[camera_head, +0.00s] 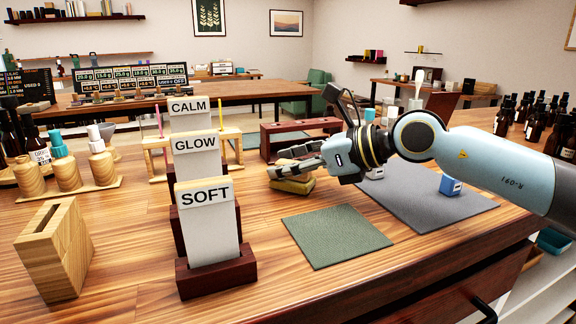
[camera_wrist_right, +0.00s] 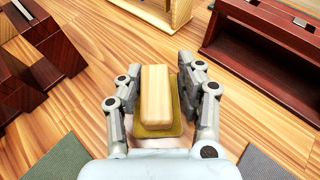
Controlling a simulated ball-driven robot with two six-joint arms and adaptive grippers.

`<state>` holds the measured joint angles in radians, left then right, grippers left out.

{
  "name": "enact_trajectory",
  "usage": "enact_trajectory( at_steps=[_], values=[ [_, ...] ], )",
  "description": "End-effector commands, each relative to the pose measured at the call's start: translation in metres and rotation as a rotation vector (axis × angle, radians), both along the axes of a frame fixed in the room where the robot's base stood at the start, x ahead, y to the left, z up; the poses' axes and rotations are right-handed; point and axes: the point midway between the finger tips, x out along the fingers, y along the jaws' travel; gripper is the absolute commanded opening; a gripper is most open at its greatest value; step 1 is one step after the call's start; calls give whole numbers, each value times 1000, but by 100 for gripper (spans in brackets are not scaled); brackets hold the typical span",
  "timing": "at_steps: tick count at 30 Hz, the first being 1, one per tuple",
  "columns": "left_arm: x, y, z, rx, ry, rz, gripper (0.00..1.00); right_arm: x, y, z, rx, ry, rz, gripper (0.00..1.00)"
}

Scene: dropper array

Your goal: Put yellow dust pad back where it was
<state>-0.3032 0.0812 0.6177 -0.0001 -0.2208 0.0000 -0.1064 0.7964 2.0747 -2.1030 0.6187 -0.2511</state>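The yellow dust pad (camera_head: 293,187) lies on the wooden table, behind the green mat. In the right wrist view it shows as a pale wooden block (camera_wrist_right: 156,92) on an olive-yellow base (camera_wrist_right: 158,130). My right gripper (camera_head: 285,161) reaches in from the right, low over the pad. In the right wrist view its fingers (camera_wrist_right: 160,72) stand on both sides of the block, with gaps to it. It is open and holds nothing. My left gripper is not in view.
The green mat (camera_head: 336,235) and a grey mat (camera_head: 425,208) with a blue block (camera_head: 450,185) lie in front. Dark card stands (camera_head: 216,273) are to the left. A dark red wooden rack (camera_head: 297,136) and a light wooden frame (camera_head: 192,150) stand behind.

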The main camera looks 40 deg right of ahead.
Motion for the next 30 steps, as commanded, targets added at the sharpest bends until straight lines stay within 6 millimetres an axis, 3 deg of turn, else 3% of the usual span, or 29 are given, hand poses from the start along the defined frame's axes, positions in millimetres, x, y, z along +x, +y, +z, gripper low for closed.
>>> enact_trajectory(
  at_steps=[1, 5, 14, 20, 30],
  values=[
    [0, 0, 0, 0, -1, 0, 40, 0, 0, 0, 0, 0, 0, 43],
    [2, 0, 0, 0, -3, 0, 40, 0, 0, 0, 0, 0, 0, 60],
    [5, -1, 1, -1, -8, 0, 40, -1, -1, 1, 0, 1, 0, 60],
    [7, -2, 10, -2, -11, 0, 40, -16, -9, 8, -9, 3, 1, 60],
    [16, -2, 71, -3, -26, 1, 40, -64, -34, 37, -5, 7, 3, 60]
  ],
)
